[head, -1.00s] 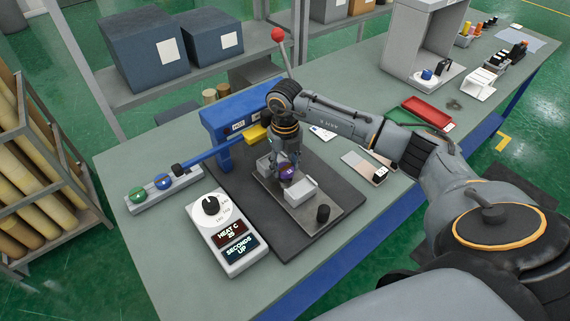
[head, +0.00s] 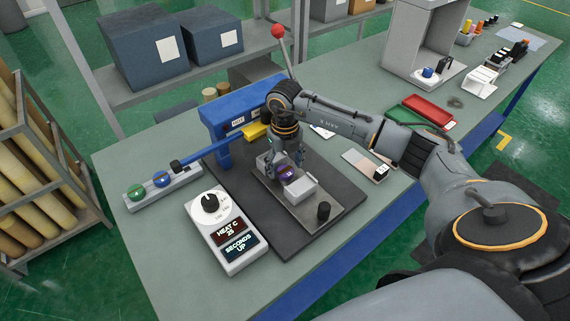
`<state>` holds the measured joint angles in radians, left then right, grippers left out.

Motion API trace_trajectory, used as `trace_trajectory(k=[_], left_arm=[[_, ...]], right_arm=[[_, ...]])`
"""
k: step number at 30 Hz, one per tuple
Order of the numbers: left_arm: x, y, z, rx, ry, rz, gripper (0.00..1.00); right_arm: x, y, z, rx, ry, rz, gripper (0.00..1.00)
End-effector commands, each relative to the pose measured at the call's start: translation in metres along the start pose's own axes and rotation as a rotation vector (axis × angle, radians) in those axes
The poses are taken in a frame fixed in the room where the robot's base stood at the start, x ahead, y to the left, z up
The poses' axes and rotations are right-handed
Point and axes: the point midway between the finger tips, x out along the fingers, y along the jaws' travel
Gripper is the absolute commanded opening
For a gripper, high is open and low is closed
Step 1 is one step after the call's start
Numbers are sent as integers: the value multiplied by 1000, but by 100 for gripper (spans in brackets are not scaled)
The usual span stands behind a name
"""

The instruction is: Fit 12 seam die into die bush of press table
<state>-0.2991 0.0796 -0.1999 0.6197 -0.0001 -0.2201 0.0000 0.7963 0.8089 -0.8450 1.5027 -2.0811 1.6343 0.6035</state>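A small purple die (head: 287,173) with a pale marking sits low between the fingers of my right gripper (head: 287,163), above the grey press table (head: 305,212). The fingers stand on either side of the die; I cannot tell whether they touch it. The die bush is not clearly visible; the die and gripper cover that area. Light grey blocks stand on the press table, one (head: 301,191) just in front of the die. My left gripper is not in view.
A blue press frame (head: 222,125) with a red-knobbed lever (head: 279,32) stands behind. A control box (head: 226,232) reads HEAT C 25. A red tray (head: 427,110) lies right. A black knob (head: 323,211) stands in front.

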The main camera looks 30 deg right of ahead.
Motion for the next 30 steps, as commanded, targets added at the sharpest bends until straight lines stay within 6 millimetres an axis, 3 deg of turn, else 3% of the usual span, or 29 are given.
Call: trace_trajectory(k=[11, 24, 30], left_arm=[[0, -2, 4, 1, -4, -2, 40], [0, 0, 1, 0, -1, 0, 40], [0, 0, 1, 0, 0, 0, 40]], right_arm=[[-6, 0, 0, 0, 1, -1, 70], [-92, 0, 1, -1, -3, -1, 70], [-115, 0, 0, 1, 0, -1, 70]])
